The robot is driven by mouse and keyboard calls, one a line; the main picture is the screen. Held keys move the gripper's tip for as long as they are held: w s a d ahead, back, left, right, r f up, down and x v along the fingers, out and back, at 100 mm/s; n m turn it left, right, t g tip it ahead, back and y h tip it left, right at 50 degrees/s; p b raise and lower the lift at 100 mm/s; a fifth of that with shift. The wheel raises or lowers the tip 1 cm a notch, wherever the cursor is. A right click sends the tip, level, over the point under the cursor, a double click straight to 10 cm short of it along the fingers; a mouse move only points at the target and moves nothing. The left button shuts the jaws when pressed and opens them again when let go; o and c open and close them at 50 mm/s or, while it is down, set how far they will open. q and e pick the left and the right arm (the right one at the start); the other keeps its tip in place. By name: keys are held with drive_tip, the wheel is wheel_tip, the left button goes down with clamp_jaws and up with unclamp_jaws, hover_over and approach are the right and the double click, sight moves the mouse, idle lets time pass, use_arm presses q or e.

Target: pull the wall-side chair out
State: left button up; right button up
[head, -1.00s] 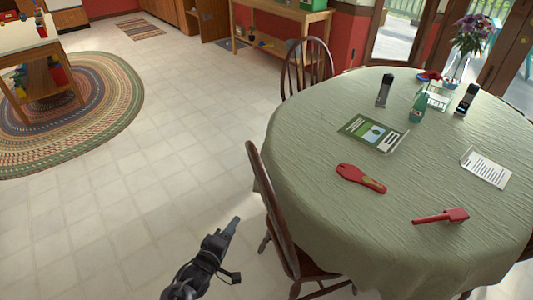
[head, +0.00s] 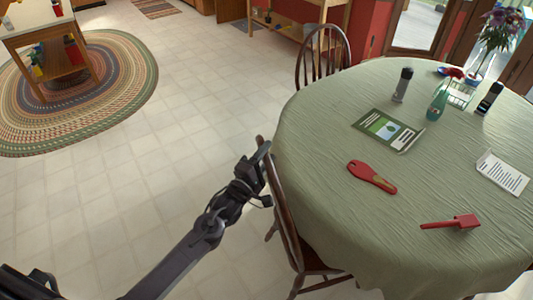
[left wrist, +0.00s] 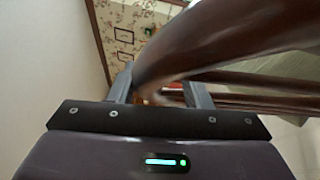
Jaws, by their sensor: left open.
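A dark brown wooden chair (head: 287,222) stands at the left side of the round table (head: 330,215), its seat partly under the cloth. A second wooden chair (head: 322,62) with a spindle back stands at the far side, nearer the red wall. My left gripper (head: 262,154) is at the top of the nearer chair's back. In the left wrist view, its open fingers (left wrist: 160,88) are close to a curved brown chair rail (left wrist: 225,40). I cannot tell whether the rail touches them or lies fully between them. My right gripper is not in view.
The green-clothed table bears a red paddle-like item (head: 372,177), a red tool (head: 452,223), a booklet (head: 388,130), a paper (head: 502,172), bottles and flowers (head: 500,32). Bare tiled floor (head: 150,190) lies left of the chairs, with a braided rug (head: 120,95) beyond.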

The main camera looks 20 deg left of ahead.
use_arm(q)
clamp_jaws()
idle(0.3)
drive_tip(key=shift+a, duration=0.1)
drive_tip(key=shift+s+a, duration=0.1)
drive_tip(key=shift+a, duration=0.1)
drive_tip(key=s+a+p, duration=0.3)
drive_tip(key=s+a, duration=0.5)
drive_tip(key=a, duration=0.4)
drive_tip(key=s+a+p, duration=0.3)
drive_tip(key=s+a, duration=0.4)
drive_tip(key=a, duration=0.6)
drive_tip(key=shift+s, duration=0.35)
drive_tip(key=shift+f, duration=0.1)
